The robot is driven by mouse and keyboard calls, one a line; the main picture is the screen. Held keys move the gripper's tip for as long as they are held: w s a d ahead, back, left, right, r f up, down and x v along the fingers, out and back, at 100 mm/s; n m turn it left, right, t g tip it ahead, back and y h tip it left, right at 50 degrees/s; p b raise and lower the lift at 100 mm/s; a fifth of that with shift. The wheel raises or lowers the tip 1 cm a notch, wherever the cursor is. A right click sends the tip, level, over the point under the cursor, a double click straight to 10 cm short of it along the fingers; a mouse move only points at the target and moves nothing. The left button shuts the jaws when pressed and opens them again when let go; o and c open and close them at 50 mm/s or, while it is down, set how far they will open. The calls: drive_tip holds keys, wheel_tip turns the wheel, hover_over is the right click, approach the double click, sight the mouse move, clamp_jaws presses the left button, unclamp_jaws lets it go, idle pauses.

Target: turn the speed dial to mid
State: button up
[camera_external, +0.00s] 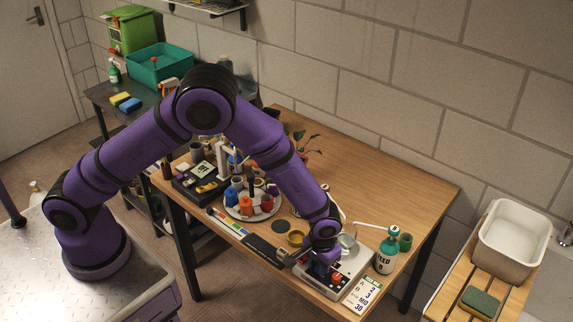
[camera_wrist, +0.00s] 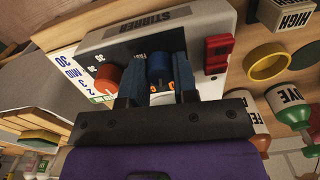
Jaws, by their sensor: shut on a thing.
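The stirrer (camera_external: 354,265) is a pale box at the table's front edge. In the wrist view its labelled face (camera_wrist: 130,42) shows upside down. A blue dial (camera_wrist: 158,66) on it sits between my gripper's fingers (camera_wrist: 160,82), with part of the word FAST beside it. My gripper is shut on the blue dial; in the external view my gripper (camera_external: 318,266) is low over the stirrer and largely covers the dial. The dial's pointer and most of its scale are hidden by the fingers, so I cannot tell its setting.
An orange knob (camera_wrist: 107,77) is close beside one finger, and a red switch (camera_wrist: 218,54) is beyond the other. A card reading MID and 30 (camera_external: 361,294) lies beside the stirrer. A green-capped bottle (camera_external: 387,252) and a yellow ring-like dish (camera_external: 295,238) stand near. The table's back right (camera_external: 400,190) is clear.

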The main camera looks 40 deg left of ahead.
drive_tip(key=m, duration=0.4)
drive_tip(key=shift+m, duration=0.3)
drive_tip(key=m, duration=0.4)
drive_tip(key=shift+m, duration=0.3)
drive_tip(key=o, duration=0.9)
drive_tip(key=shift+o, duration=0.2)
wheel_tip(320, 180, up, 11)
idle(0.5)
